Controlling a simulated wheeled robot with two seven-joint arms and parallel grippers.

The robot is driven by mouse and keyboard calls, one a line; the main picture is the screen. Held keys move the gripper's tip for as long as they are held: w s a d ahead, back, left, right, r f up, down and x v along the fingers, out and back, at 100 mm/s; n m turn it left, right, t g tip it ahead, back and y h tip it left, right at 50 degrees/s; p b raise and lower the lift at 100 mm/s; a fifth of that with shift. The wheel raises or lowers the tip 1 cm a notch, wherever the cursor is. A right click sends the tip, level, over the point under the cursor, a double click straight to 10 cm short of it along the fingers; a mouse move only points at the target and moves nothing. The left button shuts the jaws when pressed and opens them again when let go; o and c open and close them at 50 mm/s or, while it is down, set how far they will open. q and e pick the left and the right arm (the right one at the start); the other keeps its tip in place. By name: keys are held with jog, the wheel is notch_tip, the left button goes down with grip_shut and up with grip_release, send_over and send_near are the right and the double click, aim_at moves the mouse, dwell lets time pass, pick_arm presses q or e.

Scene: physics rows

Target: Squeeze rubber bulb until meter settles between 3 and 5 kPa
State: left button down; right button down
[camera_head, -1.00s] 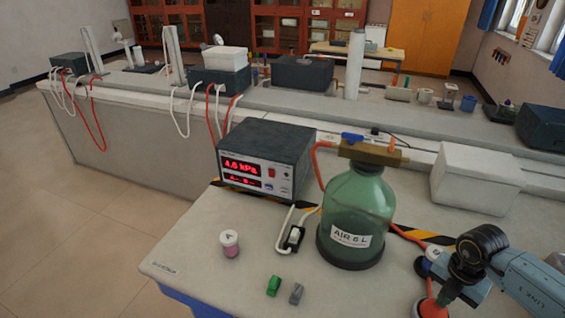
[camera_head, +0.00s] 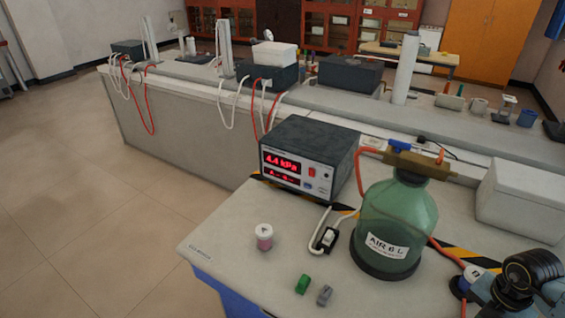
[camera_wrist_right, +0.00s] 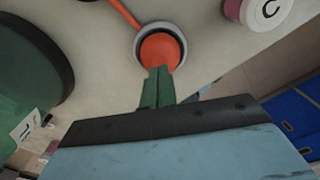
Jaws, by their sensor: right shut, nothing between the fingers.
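The meter (camera_head: 306,158) is a dark box whose red display reads about 4.4 kPa. A green bottle (camera_head: 395,220) labelled AIR 6 L stands to its right, with a brass fitting on top and orange hoses. In the right wrist view the orange rubber bulb (camera_wrist_right: 160,50) sits in a grey ring, with an orange hose leading to it. My right gripper (camera_wrist_right: 158,72) is shut and empty, its green fingertips over the bulb's near edge; I cannot tell whether they touch or press it. The head view cuts off this gripper. My left gripper is not in view.
A white box (camera_head: 520,200) is at right. The table's front left is clear.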

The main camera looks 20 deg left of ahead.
notch_tip(320, 180, up, 6)
jog(key=p, duration=0.4)
jog(key=shift+p, duration=0.3)
